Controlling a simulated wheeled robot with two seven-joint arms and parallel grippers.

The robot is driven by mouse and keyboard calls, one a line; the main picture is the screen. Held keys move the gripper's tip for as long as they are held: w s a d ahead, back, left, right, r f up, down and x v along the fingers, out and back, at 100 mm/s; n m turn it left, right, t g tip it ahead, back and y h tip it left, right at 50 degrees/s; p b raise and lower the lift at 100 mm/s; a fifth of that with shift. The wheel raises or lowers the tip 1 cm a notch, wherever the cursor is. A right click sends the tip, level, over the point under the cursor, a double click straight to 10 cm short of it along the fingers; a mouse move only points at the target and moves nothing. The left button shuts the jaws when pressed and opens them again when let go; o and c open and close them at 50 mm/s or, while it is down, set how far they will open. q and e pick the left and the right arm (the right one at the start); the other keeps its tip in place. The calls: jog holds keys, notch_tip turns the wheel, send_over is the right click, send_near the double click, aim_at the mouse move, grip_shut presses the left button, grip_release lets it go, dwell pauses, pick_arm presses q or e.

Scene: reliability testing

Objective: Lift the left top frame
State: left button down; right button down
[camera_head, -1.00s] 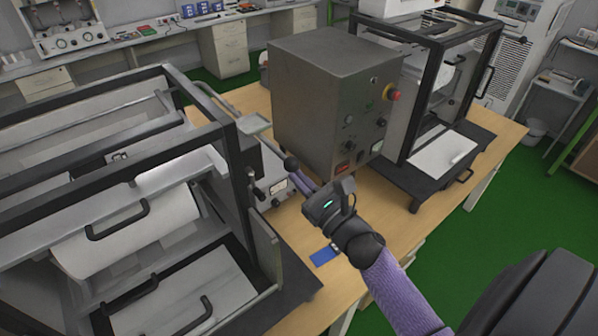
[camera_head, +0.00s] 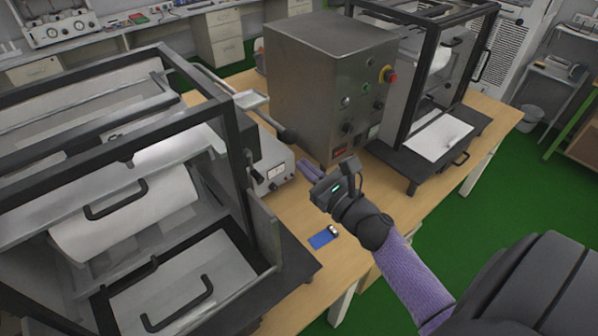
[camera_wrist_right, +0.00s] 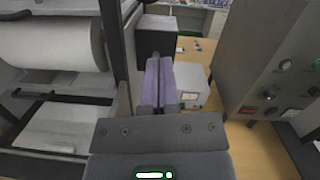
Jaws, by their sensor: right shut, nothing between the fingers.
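A dark post of the machine also shows at the left in the right wrist view (camera_wrist_right: 116,60). My right gripper (camera_head: 306,167) is in the gap between this machine and the grey control cabinet, to the right of the frame and apart from it. In the right wrist view its two purple fingers (camera_wrist_right: 160,65) lie together, shut and empty. My left gripper is not in view.
The grey control cabinet (camera_head: 325,85) stands just beyond my right gripper. A second black-framed machine (camera_head: 405,145) stands further right. Bare wooden table (camera_head: 300,265) shows in front, with a blue item (camera_head: 322,238).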

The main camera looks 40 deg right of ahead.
jog(key=s+d+f+b, duration=0.1)
jog(key=s+b, duration=0.1)
jog(key=s, duration=0.6)
jog(key=shift+s+f, duration=0.3)
jog(key=shift+s, duration=0.1)
jog(key=s+a+f+m+g+h+b, duration=0.1)
jog(key=s+f+m+g+b, duration=0.2)
jog(key=f+m, duration=0.75)
jog(key=s+a+f+m+g+h+b, duration=0.1)
jog(key=f+m+g+b, duration=0.3)
jog(key=f, duration=1.1)
jog(key=s+a+f+m+g+h+b, duration=0.1)
jog(key=s+f+m+g+b, duration=0.15)
jog(key=f+m+b, duration=0.75)
jog(key=s+a+f+m+g, duration=0.2)
jog(key=s+f+m+g, duration=0.1)
jog(key=s+f, duration=0.4)
jog(key=s+a+f+m+g+b, duration=0.1)
jog(key=s+a+f+m+g, duration=0.1)
jog(key=s+f+m, duration=0.3)
jog(key=s+a+f+m+g+b, duration=0.1)
jog(key=s+a+f+m+g, duration=0.2)
jog(key=s+f, duration=0.5)
notch_tip(320, 180, down, 3)
jog(key=shift+s+r+m+g, duration=0.15)
jog(key=shift+s+m+g, duration=0.15)
jog(key=shift+m+g, duration=0.4)
